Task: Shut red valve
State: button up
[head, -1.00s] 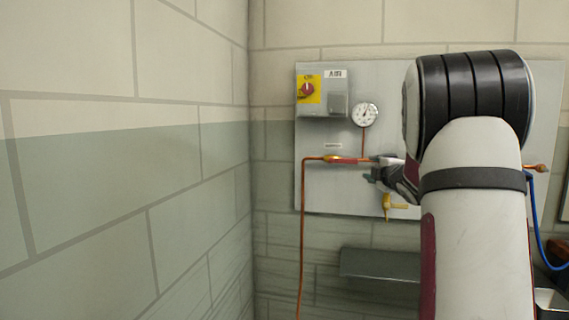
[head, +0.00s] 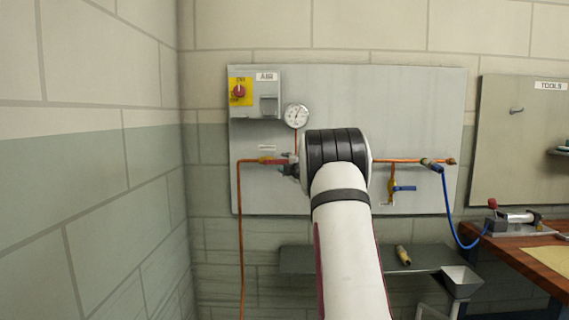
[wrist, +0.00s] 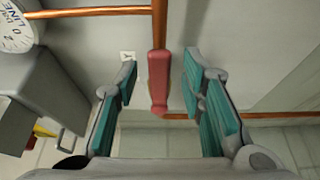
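The red valve handle (head: 272,161) is on the copper pipe at the left of the grey wall panel, below the round gauge. It lies in line with the pipe. In the wrist view the red handle (wrist: 159,82) stands between the two teal-padded fingers of my gripper (wrist: 160,66), with clear space on both sides. My gripper is open and does not appear to touch it. In the head view my gripper (head: 291,168) is at the right end of the handle, partly hidden behind my arm.
The gauge (head: 296,116) and a switch box with a red knob (head: 239,91) sit above. A blue-handled valve (head: 404,188) is to the right. A shelf (head: 296,260) is below, and a wooden bench (head: 535,262) stands at the right. A wall bounds the left.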

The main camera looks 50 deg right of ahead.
jog(key=shift+x, duration=0.85)
grip_shut()
